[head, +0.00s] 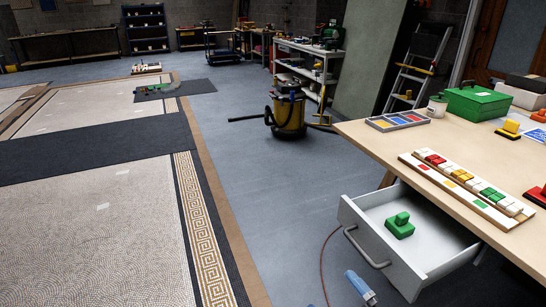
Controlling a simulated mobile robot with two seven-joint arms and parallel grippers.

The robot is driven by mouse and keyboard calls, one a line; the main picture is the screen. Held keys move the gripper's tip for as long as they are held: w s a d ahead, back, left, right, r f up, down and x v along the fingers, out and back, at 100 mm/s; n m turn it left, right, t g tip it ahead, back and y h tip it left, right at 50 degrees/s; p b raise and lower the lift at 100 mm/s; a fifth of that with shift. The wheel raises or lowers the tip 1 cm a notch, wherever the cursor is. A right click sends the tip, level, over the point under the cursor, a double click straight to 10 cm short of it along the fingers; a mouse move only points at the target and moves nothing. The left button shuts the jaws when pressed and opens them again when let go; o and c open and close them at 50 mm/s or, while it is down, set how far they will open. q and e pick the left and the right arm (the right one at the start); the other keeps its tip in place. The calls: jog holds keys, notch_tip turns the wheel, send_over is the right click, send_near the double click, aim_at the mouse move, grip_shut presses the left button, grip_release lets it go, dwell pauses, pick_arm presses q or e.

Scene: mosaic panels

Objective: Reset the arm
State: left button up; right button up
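The wooden worktable (378,143) stands at the right. Its white drawer (374,226) is pulled open toward the left, and a green block with a raised handle (399,226) lies inside it. On the table top lies a long wooden rack (467,186) with red, yellow, green and white pieces along it. A tray with blue, yellow and red compartments (398,121) and a closed green box (477,103) sit farther back.
A yellow and black vacuum (289,117) and a shelf cart (306,70) stand farther back. Patterned mosaic panels (90,230) cover the left floor. Grey floor between is mostly clear.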

jog(key=s+d+f+m+g+h, duration=0.3)
jog(key=s+f+m+h, duration=0.15)
jog(key=f+m, duration=0.35)
jog(key=s+d+f+m+g+h, duration=0.35)
jog(key=s+f+m, duration=0.2)
jog(key=f, duration=0.45)
pick_arm(q)
notch_tip(320, 180, up, 16)
jog(key=s+a+p, duration=0.1)
jog(key=p, duration=2.2)
jog(key=shift+s+a+r+y+p, duration=0.15)
jog(key=shift+a+y+p, duration=0.15)
jog(key=shift+a, duration=0.1)
pick_arm(e)
notch_tip(320, 180, up, 17)
jog(key=s+d, duration=0.1)
jog(key=shift+d+f, duration=0.15)
jog(key=shift+d, duration=0.2)
pick_arm(q)
jog(key=shift+d+r, duration=0.15)
jog(key=shift+r, duration=0.05)
pick_arm(e)
jog(key=shift+n, duration=0.25)
